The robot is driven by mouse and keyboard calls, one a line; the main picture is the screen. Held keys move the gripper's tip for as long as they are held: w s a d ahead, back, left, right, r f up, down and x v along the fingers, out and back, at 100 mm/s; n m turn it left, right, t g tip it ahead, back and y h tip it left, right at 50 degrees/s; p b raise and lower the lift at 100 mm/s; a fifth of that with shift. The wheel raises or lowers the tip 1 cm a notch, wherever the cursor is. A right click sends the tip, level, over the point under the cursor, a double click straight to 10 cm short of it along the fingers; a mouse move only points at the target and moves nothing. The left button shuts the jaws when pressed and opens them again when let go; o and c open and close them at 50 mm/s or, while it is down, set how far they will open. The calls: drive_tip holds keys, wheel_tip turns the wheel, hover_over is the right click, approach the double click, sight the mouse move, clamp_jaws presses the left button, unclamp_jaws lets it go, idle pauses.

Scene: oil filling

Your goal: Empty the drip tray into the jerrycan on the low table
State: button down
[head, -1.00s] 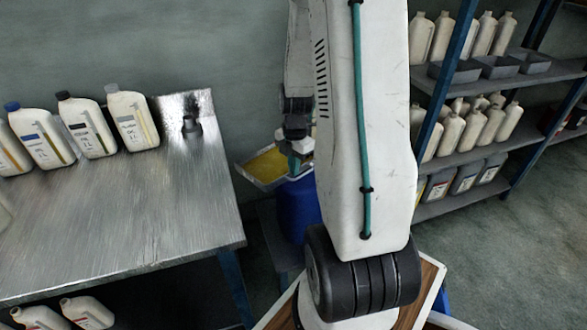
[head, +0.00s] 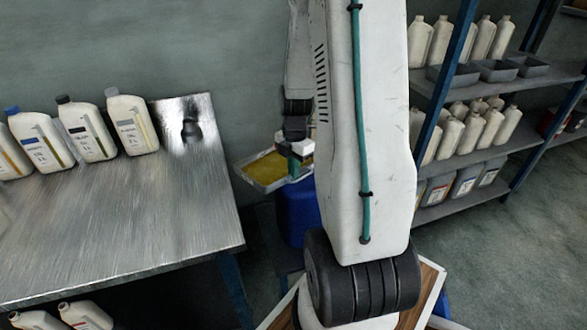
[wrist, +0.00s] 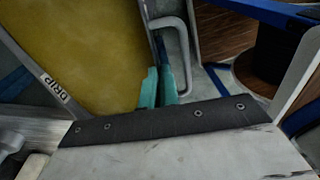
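The drip tray (head: 262,168) is a shallow grey tray with yellow-brown oil in it. It is held up above the blue jerrycan (head: 296,212), which stands on the low table (head: 290,262) and is partly hidden by the tray and my arm. In the wrist view the tray (wrist: 50,78) fills the left side, with a "DRIP" label on its rim and a bent handle at its right. My gripper (wrist: 158,88) has its teal fingers close together at the tray's edge by the handle. The jerrycan's mouth is hidden.
A metal workbench (head: 110,220) with several oil bottles (head: 85,126) stands at the left. A shelf rack (head: 480,160) with bottles, grey bins and canisters stands at the right. The wall is behind the tray.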

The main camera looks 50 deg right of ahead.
drive_tip(key=shift+d+r, duration=0.1)
drive_tip(key=shift+r, duration=0.1)
drive_tip(key=shift+w+d+r+g+y, duration=0.1)
drive_tip(key=shift+r+g+y, duration=0.1)
drive_tip(key=shift+r+y, duration=0.25)
drive_tip(key=shift+w+d+r+g+y, duration=0.1)
drive_tip(key=shift+r+g+y, duration=0.1)
drive_tip(key=shift+r+y, duration=0.25)
drive_tip(key=shift+r, duration=0.2)
idle(0.8)
drive_tip(key=shift+d+r, duration=0.1)
drive_tip(key=shift+w+d+r+g+y, duration=0.15)
drive_tip(key=shift+d+r+g+y, duration=0.15)
drive_tip(key=shift+r, duration=0.3)
drive_tip(key=shift+w+d+r+g+y, duration=0.15)
drive_tip(key=shift+r+y, duration=0.25)
drive_tip(key=shift+r, duration=0.2)
idle(0.7)
drive_tip(key=shift+d+r, duration=0.15)
drive_tip(key=shift+r, duration=0.05)
drive_tip(key=shift+w+d+r+g+y, duration=0.25)
drive_tip(key=shift+d+r+y, duration=0.1)
drive_tip(key=shift+r+y, duration=0.2)
drive_tip(key=shift+w+d+r+g+y, duration=0.1)
drive_tip(key=shift+d+r+g+y, duration=0.15)
drive_tip(key=shift+r+y, duration=0.3)
drive_tip(key=shift+d+r, duration=0.1)
drive_tip(key=shift+r, duration=0.05)
idle(0.5)
